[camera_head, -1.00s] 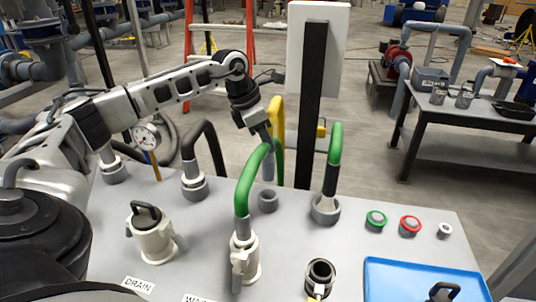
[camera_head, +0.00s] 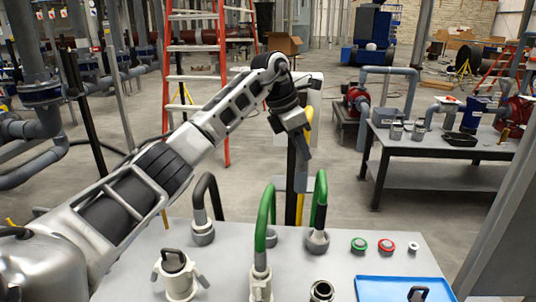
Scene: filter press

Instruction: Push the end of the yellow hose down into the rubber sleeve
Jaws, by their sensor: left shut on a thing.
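My left gripper (camera_head: 302,146) is raised above the far edge of the grey bench. It is shut on the yellow hose (camera_head: 309,116), whose bend shows just right of the jaws. The hose's end is hard to make out beside the fingers. A lower yellow length (camera_head: 299,208) shows behind the bench edge; I cannot tell whether it belongs to the same hose. The grey rubber sleeve (camera_head: 272,238) stands on the bench, below and left of the gripper, partly hidden by the green hose in front. The hose is well above the sleeve. My right gripper is not in view.
A green hose (camera_head: 264,215) and a green-and-black hose (camera_head: 320,205) stand either side of the sleeve. A black hose (camera_head: 199,200) is to the left. Green and red buttons, an open black socket (camera_head: 321,291) and a blue tray (camera_head: 370,289) lie front right.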

